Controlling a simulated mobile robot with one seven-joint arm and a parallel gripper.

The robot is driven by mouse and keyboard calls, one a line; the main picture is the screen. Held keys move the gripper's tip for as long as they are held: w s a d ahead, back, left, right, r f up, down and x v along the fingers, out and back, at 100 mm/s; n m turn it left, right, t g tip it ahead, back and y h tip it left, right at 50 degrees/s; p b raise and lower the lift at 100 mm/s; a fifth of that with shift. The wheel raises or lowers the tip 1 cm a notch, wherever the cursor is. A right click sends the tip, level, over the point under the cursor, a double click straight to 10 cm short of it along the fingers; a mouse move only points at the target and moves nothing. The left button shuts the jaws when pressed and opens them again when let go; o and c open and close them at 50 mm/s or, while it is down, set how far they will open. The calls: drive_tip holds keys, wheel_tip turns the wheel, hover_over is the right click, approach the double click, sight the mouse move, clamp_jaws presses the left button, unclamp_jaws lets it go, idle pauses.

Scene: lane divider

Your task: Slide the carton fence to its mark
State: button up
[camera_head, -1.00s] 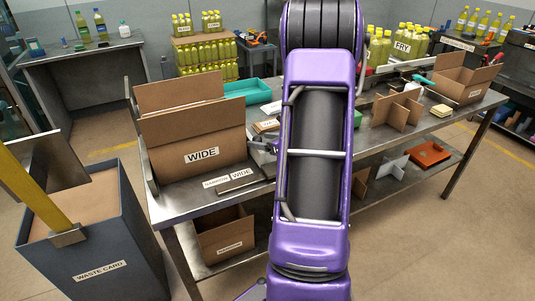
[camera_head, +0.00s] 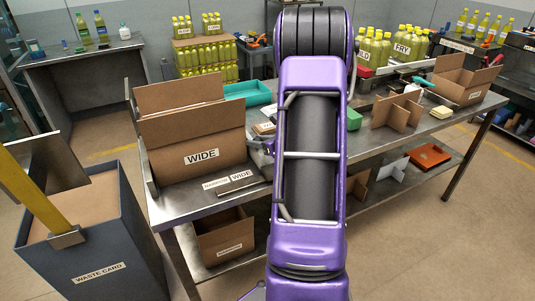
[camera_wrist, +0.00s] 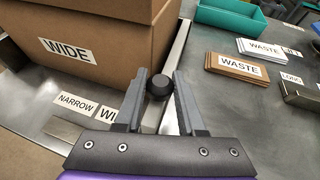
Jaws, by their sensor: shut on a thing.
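The carton fence (camera_wrist: 181,45) appears in the wrist view as a metal strip along the right side of a large open cardboard carton (camera_wrist: 105,30) labelled WIDE. A black knob (camera_wrist: 157,86) is by the strip, between the fingers of my gripper (camera_wrist: 158,78), which is shut on it. NARROW (camera_wrist: 75,105) and WIDE (camera_wrist: 107,115) marks lie on the table in front of the carton. A flat grey bar (camera_head: 238,188) lies just in front of these marks. In the head view the carton (camera_head: 192,130) stands at the table's left end; my arm hides most of the fence.
Stacks of WASTE cards (camera_wrist: 235,66) and a teal tray (camera_wrist: 230,15) lie right of the fence. A cardboard divider (camera_head: 397,112) and an open box (camera_head: 465,80) stand farther right. A WASTE CARD bin (camera_head: 98,240) stands left of the table.

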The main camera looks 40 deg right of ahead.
drive_tip(key=shift+a, duration=0.1)
clamp_jaws()
drive_tip(key=shift+w+a+b, duration=0.2)
drive_tip(key=shift+a+b, duration=0.3)
drive_tip(key=shift+a, duration=0.15)
drive_tip(key=o, duration=1.1)
unclamp_jaws()
drive_tip(key=shift+o, duration=0.2)
drive_tip(key=v, duration=1.7)
drive_tip(key=shift+s+r+p, duration=0.15)
drive_tip(key=shift+p, duration=0.15)
drive_tip(key=shift+d, duration=0.1)
